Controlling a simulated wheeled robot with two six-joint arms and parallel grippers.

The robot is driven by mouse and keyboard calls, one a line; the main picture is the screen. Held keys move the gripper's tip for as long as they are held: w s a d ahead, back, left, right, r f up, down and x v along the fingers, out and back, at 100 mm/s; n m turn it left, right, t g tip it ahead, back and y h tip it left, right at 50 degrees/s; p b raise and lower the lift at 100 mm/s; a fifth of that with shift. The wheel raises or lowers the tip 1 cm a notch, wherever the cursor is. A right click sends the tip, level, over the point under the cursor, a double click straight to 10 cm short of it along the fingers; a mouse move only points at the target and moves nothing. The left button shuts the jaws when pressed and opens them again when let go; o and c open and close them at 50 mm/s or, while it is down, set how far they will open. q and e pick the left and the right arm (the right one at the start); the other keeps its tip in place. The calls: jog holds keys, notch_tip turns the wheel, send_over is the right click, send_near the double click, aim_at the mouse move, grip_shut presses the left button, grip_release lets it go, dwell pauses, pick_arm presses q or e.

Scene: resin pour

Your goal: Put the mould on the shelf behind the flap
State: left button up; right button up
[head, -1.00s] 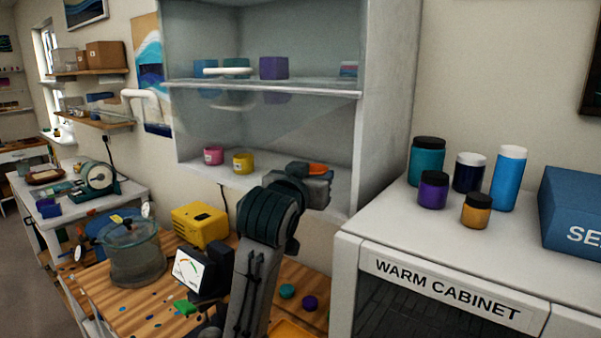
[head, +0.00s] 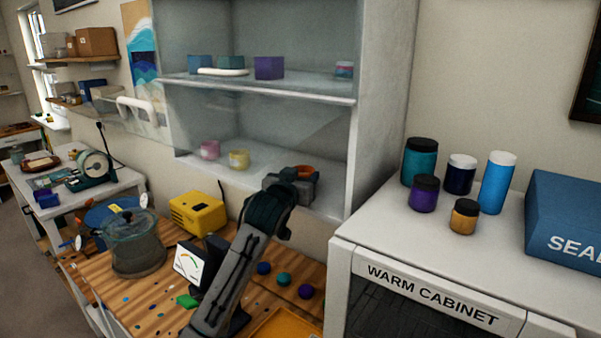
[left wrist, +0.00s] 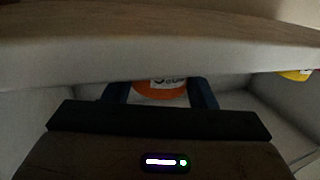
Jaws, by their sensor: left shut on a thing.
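My left gripper (head: 296,180) is shut on the orange mould (head: 304,170), at the right end of the cabinet's lower shelf (head: 262,172). In the left wrist view the orange mould (left wrist: 160,88) shows between the dark fingers, with a pale marked patch, below a broad board edge that hides its top. I cannot tell whether the mould touches the shelf. My right gripper is not in view.
A pink jar (head: 210,150) and a yellow jar (head: 239,159) stand on the lower shelf, left of my gripper. The cabinet's side wall (head: 384,90) is close on the right. The warm cabinet (head: 430,285) with several jars stands further right. A workbench (head: 140,290) lies below.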

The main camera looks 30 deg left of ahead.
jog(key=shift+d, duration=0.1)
pick_arm(q)
jog(key=shift+f, duration=0.1)
jog(key=o, duration=1)
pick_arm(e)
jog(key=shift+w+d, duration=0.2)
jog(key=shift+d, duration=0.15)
pick_arm(q)
jog(key=shift+s+d, duration=0.1)
jog(key=shift+s, duration=0.15)
jog(key=b+v, duration=0.4)
jog(key=v, duration=0.7)
jog(key=shift+s, duration=0.25)
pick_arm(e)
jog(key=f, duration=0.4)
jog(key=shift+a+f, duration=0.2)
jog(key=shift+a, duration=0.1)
pick_arm(q)
jog(key=shift+d, duration=0.1)
